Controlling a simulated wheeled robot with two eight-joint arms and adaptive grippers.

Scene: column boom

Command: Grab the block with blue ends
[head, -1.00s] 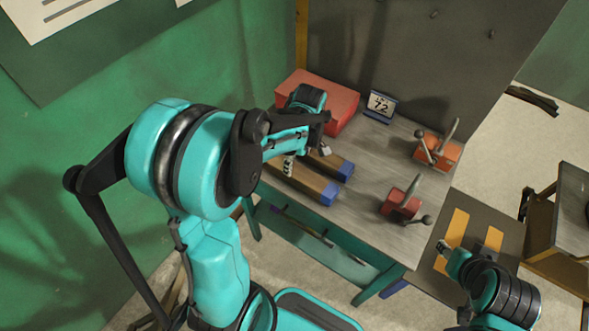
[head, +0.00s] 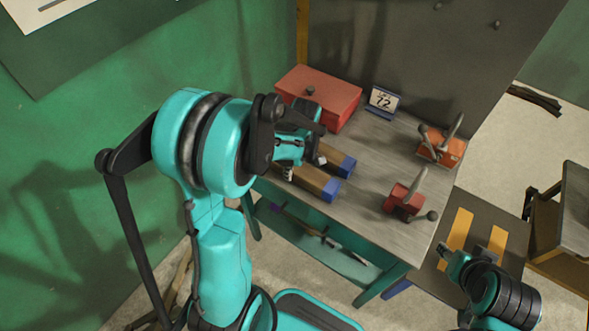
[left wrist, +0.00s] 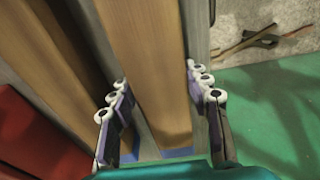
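Two long wooden blocks with blue ends lie side by side on the workbench: a near block (head: 317,183) and a far block (head: 340,161). My left gripper (head: 306,167) is over them, partly hiding both. In the left wrist view the left gripper (left wrist: 160,100) is open, its fingers either side of one wooden block (left wrist: 150,60). That block's blue end (left wrist: 178,153) shows low between the fingers. The other block (left wrist: 62,55) lies to the left. I see no grip on either. My right gripper (head: 448,252) is low at the right; its opening is unclear.
On the workbench (head: 375,160) stand a red box (head: 325,90) at the back, a number card (head: 382,101), an orange clamp (head: 440,148) and a red clamp (head: 403,198). A green wall (head: 100,110) is at left. The bench top between blocks and clamps is clear.

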